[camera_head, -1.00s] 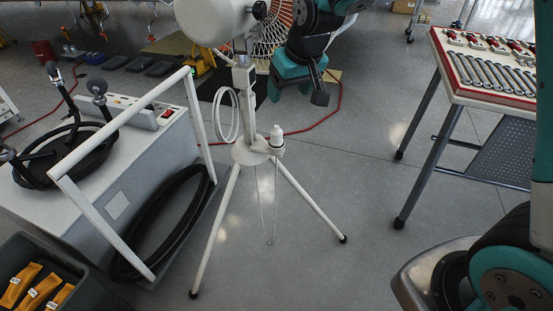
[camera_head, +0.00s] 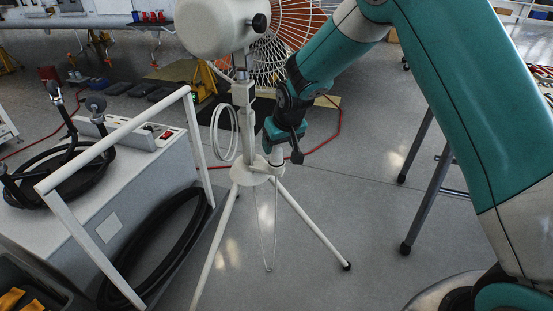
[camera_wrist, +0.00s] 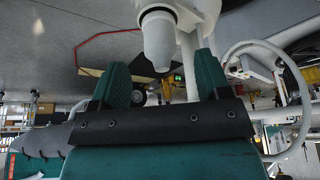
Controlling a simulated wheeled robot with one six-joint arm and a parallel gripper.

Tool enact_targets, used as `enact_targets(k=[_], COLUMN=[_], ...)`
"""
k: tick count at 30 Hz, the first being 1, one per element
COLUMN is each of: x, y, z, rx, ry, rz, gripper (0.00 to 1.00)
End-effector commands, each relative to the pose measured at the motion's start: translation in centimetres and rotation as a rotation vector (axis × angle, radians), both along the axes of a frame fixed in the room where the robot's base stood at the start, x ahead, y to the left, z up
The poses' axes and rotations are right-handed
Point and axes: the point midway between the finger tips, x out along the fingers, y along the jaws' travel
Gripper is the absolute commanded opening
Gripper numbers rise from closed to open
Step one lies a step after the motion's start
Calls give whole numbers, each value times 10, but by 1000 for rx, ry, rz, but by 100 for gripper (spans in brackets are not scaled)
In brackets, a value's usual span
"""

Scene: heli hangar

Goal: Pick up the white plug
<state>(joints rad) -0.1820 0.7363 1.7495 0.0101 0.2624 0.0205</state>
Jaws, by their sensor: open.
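The white plug (camera_head: 277,158) stands upright at the edge of the round plate (camera_head: 251,173) of a white tripod stand. In the wrist view the plug (camera_wrist: 159,42) shows large, its tapered end pointing toward my gripper (camera_wrist: 161,66). My gripper's two teal fingers are apart, one on each side of the plug's line, with the tip close to or just entering the gap. In the head view my gripper (camera_head: 283,150) hangs just above the plug, and its fingers partly hide the plug's top. I cannot tell whether they touch.
The stand's post (camera_head: 243,125) with a coiled white cable (camera_head: 224,130) rises close left of my gripper. A white fan-like head (camera_head: 215,25) is above. A white cart (camera_head: 110,190) with a rail and black hoses stands left.

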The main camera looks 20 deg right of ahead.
Motion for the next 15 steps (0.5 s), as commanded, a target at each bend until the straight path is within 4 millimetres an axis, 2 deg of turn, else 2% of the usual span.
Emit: enact_targets(k=[7,15], x=[19,23], y=[3,3], z=[-35,-42], rx=[0,0], ry=[2,0], rz=[0,0], gripper=[70,70])
